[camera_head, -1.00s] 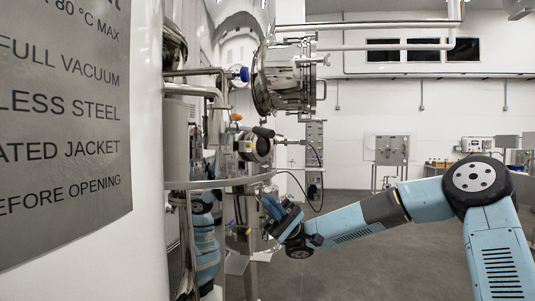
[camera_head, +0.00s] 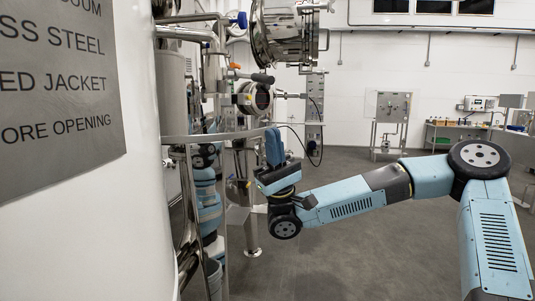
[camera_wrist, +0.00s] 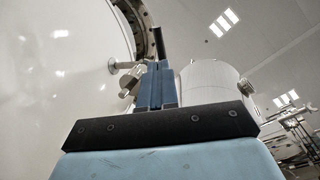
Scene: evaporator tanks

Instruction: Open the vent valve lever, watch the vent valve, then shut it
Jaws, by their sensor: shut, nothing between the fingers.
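My gripper (camera_head: 274,147) points upward in the head view, its blue fingers together and empty, in front of the steel tank equipment. In the wrist view the shut fingers (camera_wrist: 156,85) point toward a dark upright bar (camera_wrist: 158,42) and a shiny metal fitting (camera_wrist: 132,78). I cannot tell whether the fingers touch either. In the head view a black bar-like handle (camera_head: 262,78) sits above a round-faced fitting (camera_head: 257,98), above my gripper. A blue handle (camera_head: 241,20) and a small orange part (camera_head: 234,66) show higher up. No label shows which is the vent valve lever.
A large white tank with a grey sign (camera_head: 60,85) fills the left side. A steel ring rail (camera_head: 215,136) runs beside my gripper. A black cable (camera_head: 318,145) hangs to the right. A panel stand (camera_head: 389,120) is at the back. The grey floor on the right is open.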

